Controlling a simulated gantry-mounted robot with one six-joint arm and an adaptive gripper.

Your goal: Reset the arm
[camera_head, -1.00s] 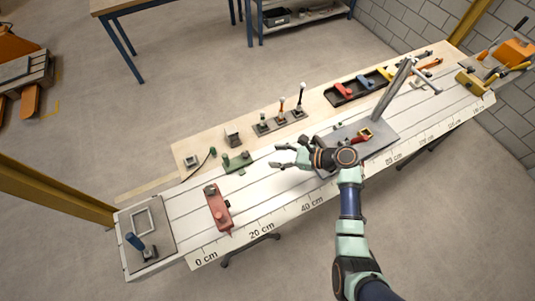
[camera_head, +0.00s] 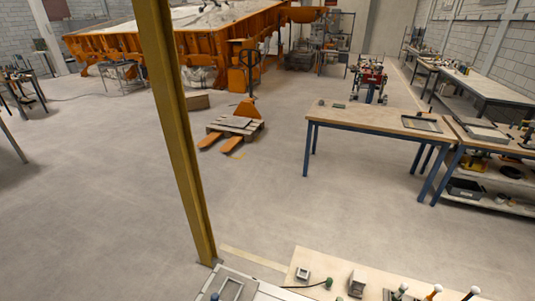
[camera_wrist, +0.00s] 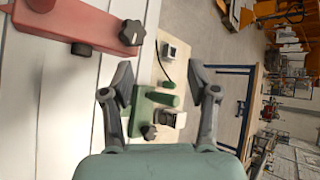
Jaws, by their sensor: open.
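My gripper (camera_wrist: 162,90) shows in the wrist view with its two grey fingers spread wide apart. Nothing is between the fingertips that I can see held; a green block-like fixture (camera_wrist: 140,112) with a green knob lies beyond them on the bench. My arm and gripper are out of the head view now.
A red fixture (camera_wrist: 75,22) with a black knob lies on the white slatted bench (camera_wrist: 45,110). A small grey square part (camera_wrist: 173,50) sits on the wooden strip. In the head view a yellow post (camera_head: 178,130) rises beside the bench, with a pallet truck (camera_head: 238,118) and wooden table (camera_head: 375,120) beyond open floor.

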